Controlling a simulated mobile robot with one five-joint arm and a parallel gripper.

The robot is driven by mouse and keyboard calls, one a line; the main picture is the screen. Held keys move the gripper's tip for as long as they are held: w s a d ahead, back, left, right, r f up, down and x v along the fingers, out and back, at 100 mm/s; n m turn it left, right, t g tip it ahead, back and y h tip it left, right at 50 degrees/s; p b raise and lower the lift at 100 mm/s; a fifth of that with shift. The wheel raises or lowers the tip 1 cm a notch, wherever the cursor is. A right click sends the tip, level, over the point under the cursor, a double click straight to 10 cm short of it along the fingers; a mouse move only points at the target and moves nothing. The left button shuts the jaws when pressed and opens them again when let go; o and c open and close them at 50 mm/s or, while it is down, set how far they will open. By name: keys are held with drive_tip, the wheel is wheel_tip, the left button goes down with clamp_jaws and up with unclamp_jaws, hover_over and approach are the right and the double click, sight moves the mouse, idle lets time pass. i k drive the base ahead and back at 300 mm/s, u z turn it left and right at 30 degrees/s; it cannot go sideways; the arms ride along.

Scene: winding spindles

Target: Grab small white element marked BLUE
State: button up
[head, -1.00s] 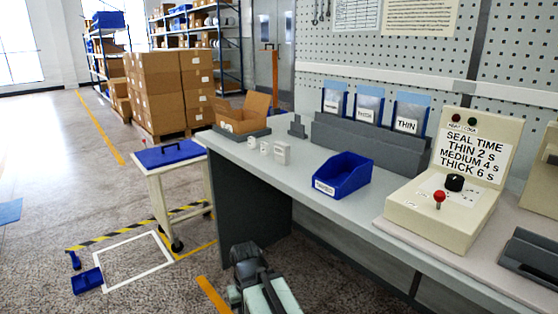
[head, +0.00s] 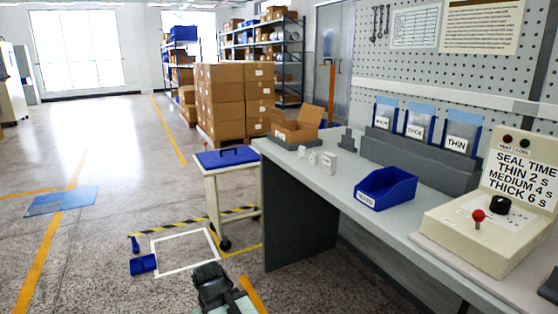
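Several small white elements stand in a row on the grey workbench (head: 345,185), left of the blue bin: a small one (head: 301,152), another small one (head: 313,157) and a larger block (head: 329,162). Their markings are too small to read, so I cannot tell which is marked BLUE. My gripper (head: 211,282) shows as a dark shape at the bottom of the picture, low over the floor and well apart from the bench. I cannot make out whether its fingers are open or shut.
A blue bin (head: 386,188) and a sealing machine (head: 495,210) stand on the bench. An open cardboard box (head: 297,127) is at its far end. A cart with a blue top (head: 227,158) stands left of the bench. Floor to the left is mostly clear.

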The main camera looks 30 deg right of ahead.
sight(313, 155)
drive_tip(key=u, duration=0.4)
drive_tip(key=i, duration=1)
drive_tip(key=z, duration=0.05)
